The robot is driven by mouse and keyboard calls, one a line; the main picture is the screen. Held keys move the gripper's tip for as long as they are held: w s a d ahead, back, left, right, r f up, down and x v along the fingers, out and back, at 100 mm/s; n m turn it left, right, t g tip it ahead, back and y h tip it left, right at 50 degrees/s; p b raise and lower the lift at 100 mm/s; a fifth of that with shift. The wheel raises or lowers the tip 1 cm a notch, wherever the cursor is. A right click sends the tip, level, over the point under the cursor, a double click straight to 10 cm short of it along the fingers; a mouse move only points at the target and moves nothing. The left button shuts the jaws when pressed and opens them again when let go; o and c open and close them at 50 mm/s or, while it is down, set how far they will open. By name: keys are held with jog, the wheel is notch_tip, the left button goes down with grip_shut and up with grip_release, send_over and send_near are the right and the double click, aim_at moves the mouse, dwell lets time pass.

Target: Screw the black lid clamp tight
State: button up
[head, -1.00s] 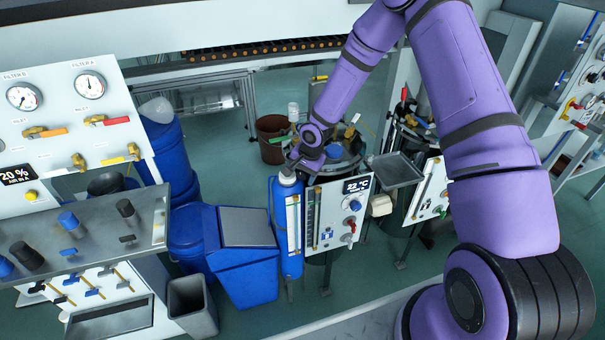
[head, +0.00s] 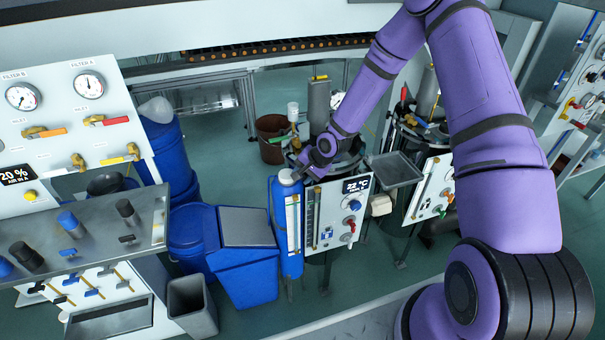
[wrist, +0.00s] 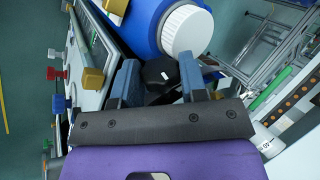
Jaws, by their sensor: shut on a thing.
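The black lid clamp (wrist: 160,72) shows in the wrist view as a dark knob with a small white mark. It sits between the two blue-grey fingers of my gripper (wrist: 158,80), which is shut on it. A dark part below it is partly hidden by the fingers. In the head view my gripper (head: 296,172) is at the vessel's near left rim, close to the top of the blue cylinder, and the clamp cannot be made out. The vessel's top (head: 350,163) is largely covered by my arm.
The blue cylinder (head: 287,225) with a white cap (wrist: 187,31) stands right beside my gripper. The vessel's front panel (head: 335,215) carries a display, knobs and a red valve. A metal tray (head: 396,170) is to the right. A blue bin (head: 245,260) stands left.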

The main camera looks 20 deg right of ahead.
jog(key=shift+s+d+t+y, duration=0.1)
jog(key=shift+t+y, duration=0.6)
jog(key=o, duration=0.9)
